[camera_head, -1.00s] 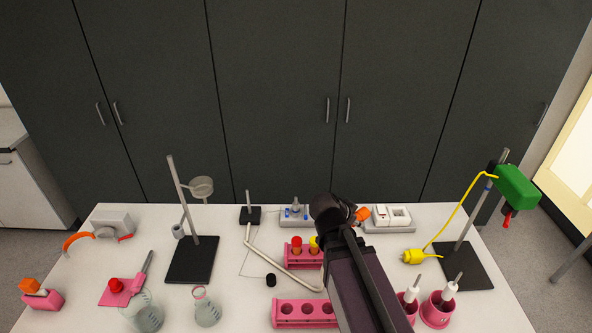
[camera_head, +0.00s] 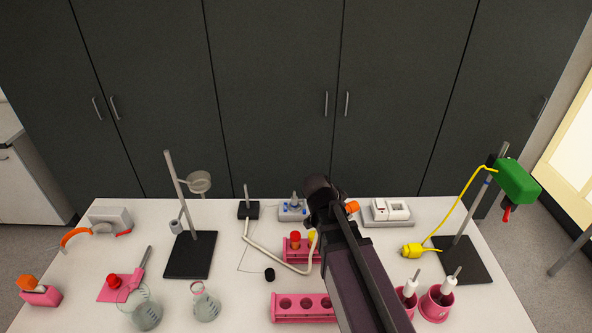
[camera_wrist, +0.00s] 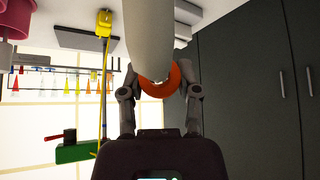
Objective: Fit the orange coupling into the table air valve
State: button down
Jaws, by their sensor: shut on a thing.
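The orange coupling (camera_wrist: 178,78) shows as an orange ring between the fingers of my gripper (camera_wrist: 160,88) in the wrist view. My gripper is shut on it. A thick pale tube (camera_wrist: 150,35) in front hides part of the ring. In the head view an orange piece (camera_head: 352,206) shows just right of my dark arm end. My fingers are hidden there. A light block with blue parts (camera_head: 292,211), which looks like the table air valve, stands at the back of the table, just left of my arm end. The coupling and this block are apart.
A pale hose (camera_head: 262,250) runs from near a black base (camera_head: 248,210) and loops towards my arm. A pink rack (camera_head: 297,251) with red- and yellow-capped tubes stands close below. A white switch box (camera_head: 387,211) is to the right. Stands are on both sides.

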jog(key=w+a+f+m+g+y, duration=0.4)
jog(key=w+a+m+y, duration=0.2)
jog(key=w+a+y, duration=0.25)
jog(key=w+a+r+m+t+y, duration=0.2)
jog(key=w+a+m+y, duration=0.1)
jog(key=w, duration=0.2)
jog(key=w+a+r+m+t+y+b, duration=0.1)
jog(key=w+a+r+m+t+y, duration=0.2)
jog(key=w, duration=0.2)
jog(key=shift+m, duration=0.3)
jog(key=shift+a+f+b, duration=0.1)
jog(key=shift+f+b, duration=0.05)
jog(key=shift+b, duration=0.3)
jog(key=shift+f+b, duration=1.95)
jog(key=shift+f+b, duration=1.9)
dwell(0.4)
jog(key=shift+c, duration=1.2)
grip_release()
